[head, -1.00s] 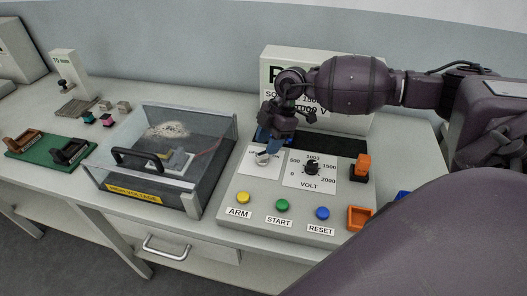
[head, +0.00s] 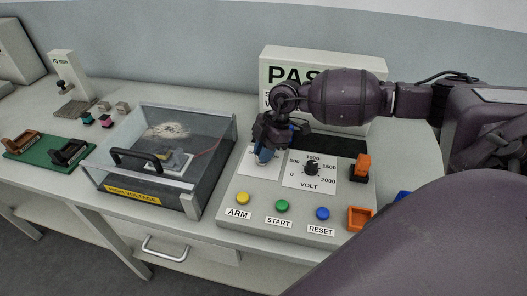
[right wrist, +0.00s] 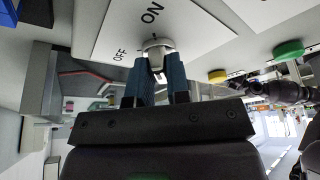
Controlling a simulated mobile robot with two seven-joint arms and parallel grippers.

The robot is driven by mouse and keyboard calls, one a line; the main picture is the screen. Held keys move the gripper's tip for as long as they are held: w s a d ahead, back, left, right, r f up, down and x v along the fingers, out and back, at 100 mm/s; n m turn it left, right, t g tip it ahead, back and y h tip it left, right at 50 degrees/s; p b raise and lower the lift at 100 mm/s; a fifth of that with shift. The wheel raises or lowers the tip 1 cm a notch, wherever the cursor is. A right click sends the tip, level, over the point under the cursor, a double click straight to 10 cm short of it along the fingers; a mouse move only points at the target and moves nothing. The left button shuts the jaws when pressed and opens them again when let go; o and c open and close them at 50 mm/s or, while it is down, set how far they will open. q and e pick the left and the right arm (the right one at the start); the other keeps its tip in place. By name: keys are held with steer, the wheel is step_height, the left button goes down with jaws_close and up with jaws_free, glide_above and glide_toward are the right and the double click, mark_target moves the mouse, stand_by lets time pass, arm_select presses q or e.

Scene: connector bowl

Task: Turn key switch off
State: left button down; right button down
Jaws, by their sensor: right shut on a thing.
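The key switch (right wrist: 156,47) is a silvery round knob on a white plate with ON and OFF printed beside it, seen in the right wrist view. In the head view it is mostly hidden behind my right gripper (head: 266,156). The blue fingers of my right gripper (right wrist: 160,78) are shut on the key switch, one on each side. The switch plate (head: 251,158) lies left of the volt dial (head: 311,167) on the sloped grey control panel (head: 230,203).
Yellow (head: 242,198), green (head: 281,206) and blue (head: 322,213) buttons sit at the panel's front. An orange switch (head: 362,167) is at its right. A clear-lidded high-voltage box (head: 106,186) stands left. A display board (head: 273,64) rises behind, partly covered by my right arm.

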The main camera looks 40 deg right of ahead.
steer(key=shift+f+n, duration=0.1)
steer(key=shift+n, duration=0.2)
steer(key=n+g, duration=0.1)
steer(key=n, duration=0.2)
steer(key=shift+n+g+p, duration=0.3)
steer(key=n+g, duration=0.1)
steer(key=n, duration=0.2)
steer(key=shift+w+a+f+n+h, duration=0.1)
steer(key=shift+n+h, duration=0.2)
steer(key=shift+h, duration=0.1)
steer(key=n+g+h, duration=0.1)
steer(key=n, duration=0.2)
steer(key=shift+n, duration=0.3)
steer(key=n+g+h, duration=0.1)
steer(key=n, duration=0.3)
steer(key=shift+w+a+b, duration=0.1)
steer(key=shift+a+b, duration=0.05)
steer(key=shift+b, duration=0.2)
steer(key=shift+f+n+h, duration=0.1)
steer(key=shift+n+h, duration=0.5)
steer(key=shift+n, duration=0.9)
